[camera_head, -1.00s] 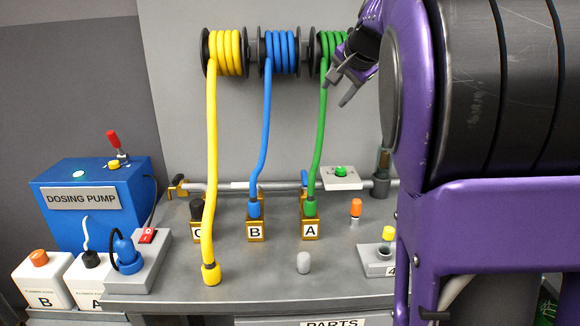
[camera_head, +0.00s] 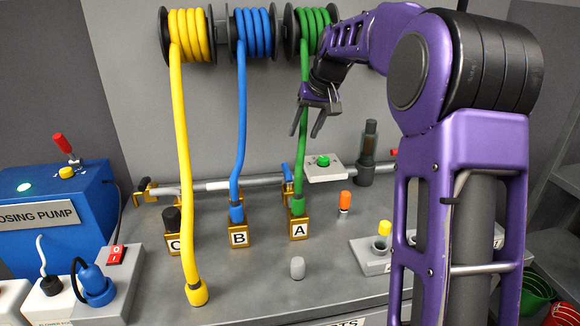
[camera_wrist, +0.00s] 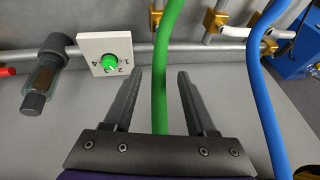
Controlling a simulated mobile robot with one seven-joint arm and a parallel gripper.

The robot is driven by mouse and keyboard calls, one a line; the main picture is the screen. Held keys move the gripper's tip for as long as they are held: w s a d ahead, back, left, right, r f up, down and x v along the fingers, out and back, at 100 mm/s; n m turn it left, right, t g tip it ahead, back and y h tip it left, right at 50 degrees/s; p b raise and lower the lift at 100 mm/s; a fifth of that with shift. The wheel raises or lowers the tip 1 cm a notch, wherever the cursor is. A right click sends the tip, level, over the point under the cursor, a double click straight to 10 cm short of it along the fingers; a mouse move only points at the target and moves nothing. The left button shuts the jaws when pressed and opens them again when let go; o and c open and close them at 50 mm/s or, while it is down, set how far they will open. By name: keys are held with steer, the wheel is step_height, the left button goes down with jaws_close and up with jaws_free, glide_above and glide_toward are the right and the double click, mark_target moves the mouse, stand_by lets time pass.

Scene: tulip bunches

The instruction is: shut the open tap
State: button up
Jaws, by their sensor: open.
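A grey pipe (camera_head: 215,187) runs along the back of the bench with tap fittings on it. A brass fitting (camera_head: 143,191) is at its left end, and a blue handle (camera_head: 287,173) stands up behind block A. In the wrist view, brass fittings (camera_wrist: 270,46) show on the pipe at the upper right. I cannot tell which tap is open. My gripper (camera_head: 308,132) is open and empty, above and in front of the pipe near the green hose (camera_head: 302,150). In the wrist view, the green hose appears between my spread fingers (camera_wrist: 160,78); neither is closed on it.
Yellow (camera_head: 183,150) and blue (camera_head: 241,130) hoses hang from wall reels. A white box with a green numbered knob (camera_head: 322,161) and a dark cylinder (camera_head: 367,150) stand right of the blue handle. Orange-capped (camera_head: 345,200) and grey (camera_head: 297,267) pegs stand on the open bench.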

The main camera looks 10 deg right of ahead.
mark_target(288, 169)
steer(key=b+x, duration=0.1)
steer(key=x, duration=1.4)
steer(key=shift+w+f+b, duration=0.1)
steer(key=shift+f+b, duration=0.2)
steer(key=shift+f, duration=0.05)
jaws_close()
stand_by(0.6)
